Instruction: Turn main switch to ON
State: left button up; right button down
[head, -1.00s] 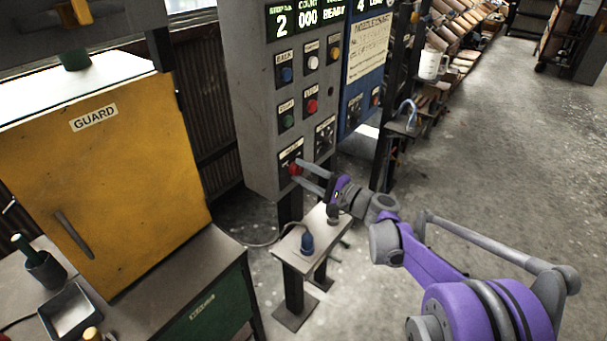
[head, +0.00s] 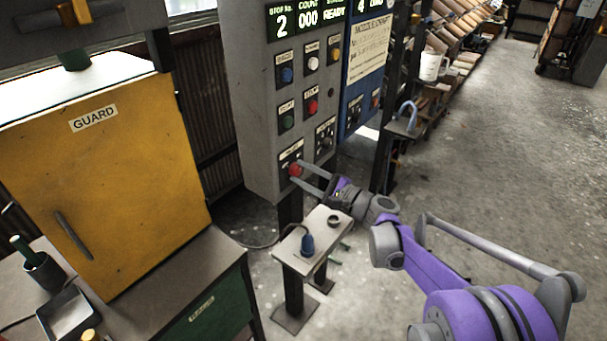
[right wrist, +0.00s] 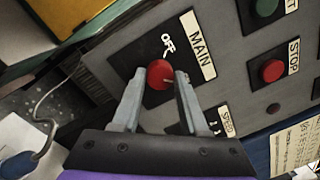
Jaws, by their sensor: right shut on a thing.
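The main switch is a red knob (head: 295,169) on a black plate low on the grey control panel (head: 262,150). In the right wrist view the red knob (right wrist: 160,74) sits beside the labels OFF and MAIN, and a small light mark shows on its right edge. My right gripper (head: 302,171) reaches the knob from the right. In the right wrist view the fingertips of my right gripper (right wrist: 161,78) are on both sides of the knob, shut on it. My left gripper is not in view.
Green and red STOP buttons (right wrist: 273,71) sit above the switch on the panel. A small stand (head: 318,240) with a blue item is below my right gripper. A yellow guard box (head: 110,190) stands at left. Open floor lies to the right.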

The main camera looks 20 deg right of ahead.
jog(key=shift+c, duration=2.2)
grip_release()
jog(key=v, duration=1)
jog(key=shift+s+d+b, duration=0.2)
jog(key=shift+s+b, duration=0.15)
jog(key=shift+b, duration=0.05)
jog(key=s+a+f+n+g+h+p, duration=0.2)
jog(key=s+a+f+n+g, duration=0.15)
jog(key=s+a, duration=0.3)
jog(key=s+a+f+n+g+h+p, duration=0.1)
jog(key=s+a+f+n+g+h, duration=0.15)
jog(key=s+a+n+g, duration=0.35)
jog(key=s+d+f+n+h+p, duration=0.1)
jog(key=s+d+f+n+h, duration=0.1)
jog(key=s, duration=0.5)
jog(key=s+d+f+n+h+p, duration=0.1)
jog(key=s+d+f+n+h, duration=0.2)
jog(key=s+d+n+h, duration=0.1)
jog(key=s+n+h, duration=0.1)
jog(key=s+n, duration=0.1)
jog(key=s, duration=0.1)
jog(key=shift+s, duration=0.25)
